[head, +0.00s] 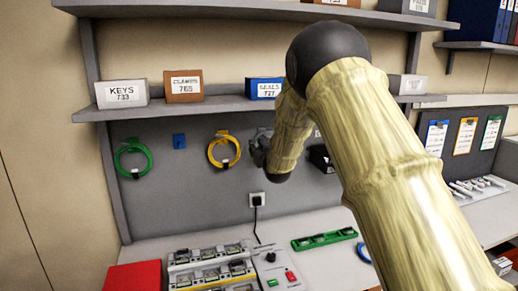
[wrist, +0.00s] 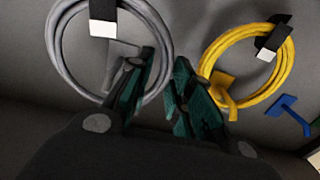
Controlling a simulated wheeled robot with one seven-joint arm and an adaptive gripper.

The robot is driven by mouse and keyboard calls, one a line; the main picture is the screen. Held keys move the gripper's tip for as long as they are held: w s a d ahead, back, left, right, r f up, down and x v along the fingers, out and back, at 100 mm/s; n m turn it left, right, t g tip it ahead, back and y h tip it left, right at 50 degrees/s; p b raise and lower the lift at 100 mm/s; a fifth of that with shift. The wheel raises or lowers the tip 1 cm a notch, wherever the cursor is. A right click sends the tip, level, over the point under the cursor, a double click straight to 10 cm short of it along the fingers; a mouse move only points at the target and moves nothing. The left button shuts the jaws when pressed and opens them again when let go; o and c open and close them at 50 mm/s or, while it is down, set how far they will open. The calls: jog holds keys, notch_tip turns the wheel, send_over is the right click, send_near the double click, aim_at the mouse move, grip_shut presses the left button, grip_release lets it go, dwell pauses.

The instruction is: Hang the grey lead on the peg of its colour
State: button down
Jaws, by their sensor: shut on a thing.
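The grey lead (wrist: 62,50) is a coil with a dark strap and white tag, upper left in the wrist view. My gripper (wrist: 160,92) has its teal-padded fingers on either side of the coil's lower right stretch, shut on it. A grey peg (wrist: 122,50) on the wall panel shows inside the ring, beside my left finger. I cannot tell whether the coil rests on it. In the head view my gripper (head: 260,150) is at the panel, partly behind my arm, which hides the grey lead.
A yellow lead (head: 213,150) hangs close to my gripper, with a blue peg (head: 179,141) and a green lead (head: 120,160) farther left. A shelf (head: 200,108) runs above. Below, the bench holds devices (head: 210,265), a green strip (head: 323,239) and a blue coil (head: 362,252).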

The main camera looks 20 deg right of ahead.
jog(key=shift+w+p, duration=0.3)
jog(key=shift+w, duration=0.9)
jog(key=shift+w+f+b, duration=0.1)
jog(key=shift+f+b, duration=0.6)
jog(key=shift+f, duration=0.25)
jog(key=c, duration=1.2)
grip_release()
jog(key=s, duration=1.2)
jog(key=shift+d, duration=0.3)
